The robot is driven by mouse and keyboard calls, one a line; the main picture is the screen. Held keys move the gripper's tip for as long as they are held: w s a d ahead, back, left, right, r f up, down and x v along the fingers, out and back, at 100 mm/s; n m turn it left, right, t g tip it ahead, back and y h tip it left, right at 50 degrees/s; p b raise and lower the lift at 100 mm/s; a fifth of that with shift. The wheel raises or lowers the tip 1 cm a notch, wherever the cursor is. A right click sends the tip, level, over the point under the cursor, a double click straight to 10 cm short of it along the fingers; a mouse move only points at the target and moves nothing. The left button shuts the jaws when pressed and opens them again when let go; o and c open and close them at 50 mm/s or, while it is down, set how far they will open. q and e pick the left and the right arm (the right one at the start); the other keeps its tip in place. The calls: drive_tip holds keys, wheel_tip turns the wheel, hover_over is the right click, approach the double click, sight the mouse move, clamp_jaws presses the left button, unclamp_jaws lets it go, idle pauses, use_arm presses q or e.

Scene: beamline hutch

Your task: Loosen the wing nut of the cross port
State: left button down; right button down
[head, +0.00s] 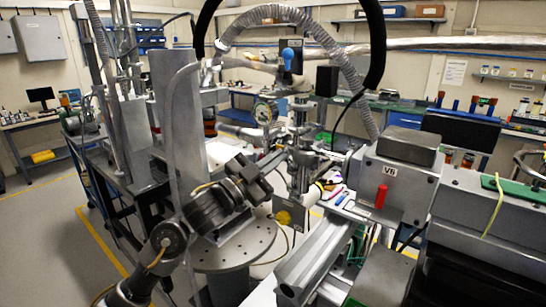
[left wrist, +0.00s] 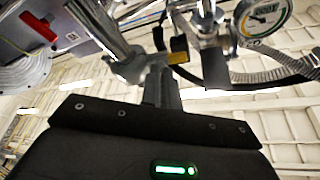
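A round pressure gauge (head: 263,112) sits left of the cross and shows at the upper right of the left wrist view (left wrist: 262,16). My right gripper is not in view.
A blue-handled valve (head: 288,58) tops the column, with a ribbed hose (head: 340,50) arching over it. A grey box marked V6 (head: 395,185) stands at the right. A round perforated plate (head: 235,250) lies below my arm. Open floor (head: 45,240) is at the left.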

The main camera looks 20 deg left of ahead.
use_arm(q)
drive_tip(key=n+t+y, duration=0.1)
drive_tip(key=n, duration=0.1)
drive_tip(key=n+y+p, duration=0.1)
drive_tip(key=n, duration=0.2)
drive_tip(key=n+t+y+p, duration=0.1)
drive_tip(key=n, duration=0.1)
drive_tip(key=shift+s+d+r+t, duration=0.1)
drive_tip(key=shift+d+r+t, duration=0.05)
drive_tip(key=shift+t, duration=0.15)
drive_tip(key=shift+n, duration=0.5)
drive_tip(key=c, duration=1.6)
unclamp_jaws()
drive_tip(key=shift+d, duration=0.1)
drive_tip(key=shift+c, duration=0.2)
drive_tip(key=shift+f, duration=0.2)
